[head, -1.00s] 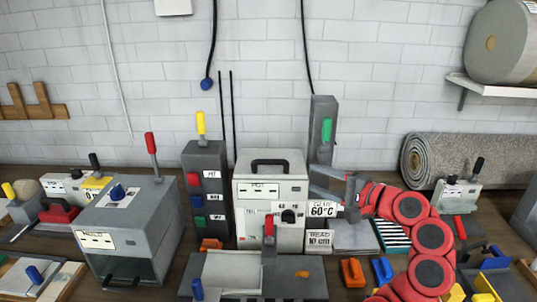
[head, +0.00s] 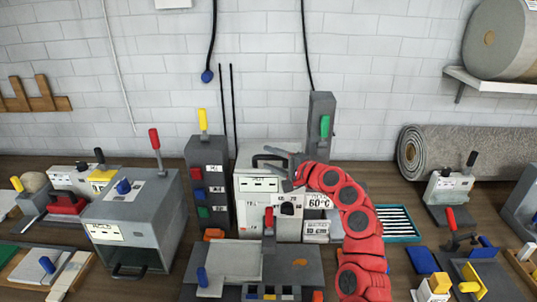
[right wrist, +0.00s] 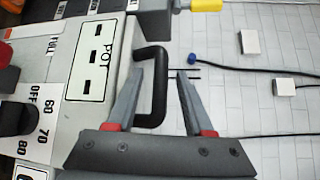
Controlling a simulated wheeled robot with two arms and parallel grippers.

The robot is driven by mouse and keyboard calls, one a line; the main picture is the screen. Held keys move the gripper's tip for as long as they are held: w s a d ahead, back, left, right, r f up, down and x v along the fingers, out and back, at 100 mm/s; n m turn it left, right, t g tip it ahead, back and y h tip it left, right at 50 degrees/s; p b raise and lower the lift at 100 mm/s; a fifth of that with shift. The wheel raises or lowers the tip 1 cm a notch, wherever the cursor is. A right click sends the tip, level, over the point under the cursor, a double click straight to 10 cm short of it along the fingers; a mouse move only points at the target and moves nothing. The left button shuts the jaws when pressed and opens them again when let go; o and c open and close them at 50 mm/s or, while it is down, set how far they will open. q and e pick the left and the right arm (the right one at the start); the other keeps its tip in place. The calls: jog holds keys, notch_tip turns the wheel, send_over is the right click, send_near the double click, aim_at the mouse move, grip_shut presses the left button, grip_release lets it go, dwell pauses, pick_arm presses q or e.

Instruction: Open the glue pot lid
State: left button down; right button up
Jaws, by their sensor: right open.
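The glue pot (head: 246,212) is a pale grey box labelled POT at the middle of the bench, with a dark dial on its front. Its lid has a black bar handle (head: 256,161) and looks closed. My right gripper (head: 283,162) is open at the right end of this handle. In the right wrist view, the black handle (right wrist: 161,62) shows between the two spread fingers of the gripper (right wrist: 159,71). I cannot tell whether a finger touches it. My left gripper is out of view.
A dark tower with coloured switches (head: 207,180) stands close left of the pot. A grey post with a green handle (head: 318,125) stands behind right. Signs, including 60°C (head: 318,201), stand right of the pot. A red-handled lever (head: 269,218) rises in front.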

jog(key=shift+w+a, duration=0.4)
jog(key=shift+w, duration=0.1)
jog(key=shift+f, duration=0.1)
grip_shut()
dwell(1.2)
